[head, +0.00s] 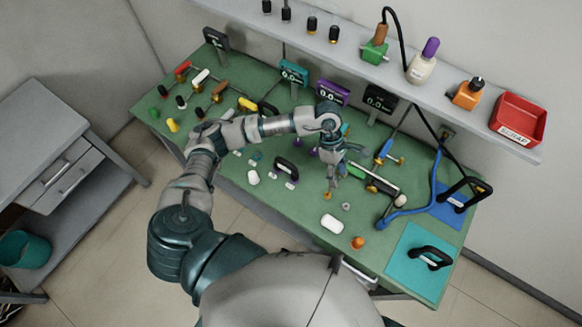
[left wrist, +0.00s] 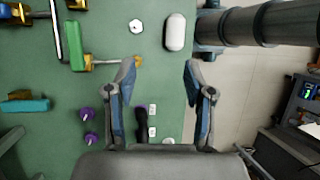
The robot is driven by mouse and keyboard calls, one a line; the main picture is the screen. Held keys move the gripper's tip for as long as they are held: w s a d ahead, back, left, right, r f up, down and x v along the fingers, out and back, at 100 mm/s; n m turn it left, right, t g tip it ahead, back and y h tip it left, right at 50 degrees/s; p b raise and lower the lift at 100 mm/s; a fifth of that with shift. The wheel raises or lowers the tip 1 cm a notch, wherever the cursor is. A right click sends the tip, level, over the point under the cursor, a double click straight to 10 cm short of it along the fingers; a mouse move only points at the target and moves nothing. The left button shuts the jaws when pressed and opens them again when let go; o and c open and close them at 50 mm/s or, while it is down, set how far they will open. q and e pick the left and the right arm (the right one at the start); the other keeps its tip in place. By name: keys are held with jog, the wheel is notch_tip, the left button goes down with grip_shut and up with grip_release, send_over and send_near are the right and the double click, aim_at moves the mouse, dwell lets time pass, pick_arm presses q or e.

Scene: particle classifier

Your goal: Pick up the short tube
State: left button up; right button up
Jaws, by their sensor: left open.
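My left gripper (head: 333,178) hangs over the middle of the green bench; its two fingers also show in the left wrist view (left wrist: 159,74), apart with nothing between them. I cannot tell for certain which thing is the short tube. A short white rounded piece (head: 331,223) lies near the bench's front edge; it also shows in the left wrist view (left wrist: 175,32), ahead of the fingertips and apart from them. A smaller white piece (head: 253,177) lies further left. My right gripper is in neither view.
A green-handled tool with a rod (head: 374,181), a small pale ring (head: 346,206) and an orange knob (head: 357,242) lie near the gripper. A black handle (head: 287,166) stands left. A teal mat (head: 403,254) and blue mat (head: 446,218) are at right. A shelf (head: 345,58) overhangs the back.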

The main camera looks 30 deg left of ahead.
pick_arm(q)
jog(key=w+a+r+y, duration=0.15)
jog(key=a+y, duration=0.25)
jog(key=a, duration=0.4)
jog(key=w+a+r+y, duration=0.1)
jog(key=w+a+y, duration=0.2)
jog(key=a, duration=0.5)
jog(key=p, duration=0.1)
send_near(287, 162)
jog(key=w+a+x, duration=0.1)
jog(key=x, duration=0.4)
jog(key=shift+t, duration=0.4)
jog(key=f, duration=0.1)
jog(key=s+f+p, duration=0.1)
jog(key=f, duration=0.1)
jog(key=s+f, duration=0.1)
jog(key=f, duration=0.1)
jog(key=shift+a+f+p, duration=0.1)
jog(key=shift+a+p, duration=0.05)
jog(key=shift+p, duration=0.2)
jog(key=shift+a+f, duration=0.15)
jog(key=shift+f, duration=0.35)
grip_shut()
